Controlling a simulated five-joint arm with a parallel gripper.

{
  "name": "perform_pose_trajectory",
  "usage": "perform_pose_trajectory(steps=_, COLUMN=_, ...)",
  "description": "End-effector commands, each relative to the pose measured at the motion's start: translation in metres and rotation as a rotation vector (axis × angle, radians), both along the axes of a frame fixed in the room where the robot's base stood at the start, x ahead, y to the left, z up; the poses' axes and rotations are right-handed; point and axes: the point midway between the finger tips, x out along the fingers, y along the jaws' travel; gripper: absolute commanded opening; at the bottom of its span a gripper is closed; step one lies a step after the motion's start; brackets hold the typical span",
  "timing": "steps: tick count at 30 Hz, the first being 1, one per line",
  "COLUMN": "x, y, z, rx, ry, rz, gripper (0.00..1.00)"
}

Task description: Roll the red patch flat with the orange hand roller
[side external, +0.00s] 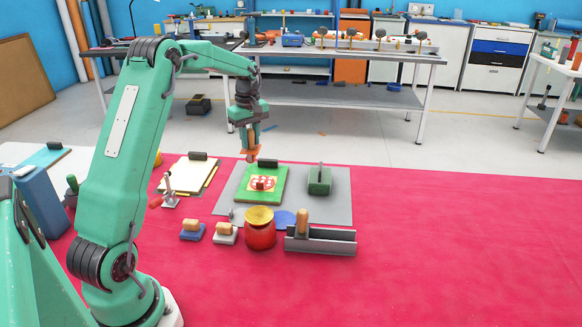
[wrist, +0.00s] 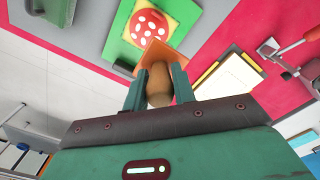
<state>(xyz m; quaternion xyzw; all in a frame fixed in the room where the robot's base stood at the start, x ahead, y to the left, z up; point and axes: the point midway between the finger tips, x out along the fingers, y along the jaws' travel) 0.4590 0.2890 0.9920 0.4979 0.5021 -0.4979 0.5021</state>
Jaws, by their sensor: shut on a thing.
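The red patch (side external: 266,183) with white spots lies on a yellow area of a green board (side external: 262,199). In the wrist view the patch (wrist: 149,27) shows round, near the top. My gripper (wrist: 159,86) is shut on a brown wooden handle, with an orange part beyond the fingers; this is the orange hand roller (wrist: 165,52). In the side view my gripper (side external: 250,140) holds the roller (side external: 250,152) in the air above the far left of the green board. The orange part looks apart from the patch. My fingers hide part of the handle.
The green board rests on a grey mat (side external: 335,215) on a red-covered table. A green block (side external: 319,181) stands right of it, a red pot (side external: 260,232) and metal tray (side external: 322,244) in front, and a clipboard (side external: 188,173) to the left. The table's right side is clear.

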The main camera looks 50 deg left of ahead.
Motion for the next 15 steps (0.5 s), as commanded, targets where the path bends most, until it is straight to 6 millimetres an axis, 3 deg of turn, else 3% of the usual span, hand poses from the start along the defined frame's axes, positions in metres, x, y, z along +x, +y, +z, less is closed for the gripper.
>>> perform_pose_trajectory(steps=15, x=0.0, y=0.0, z=-0.037, rx=-0.001, ry=0.001, rz=-0.001, gripper=0.08)
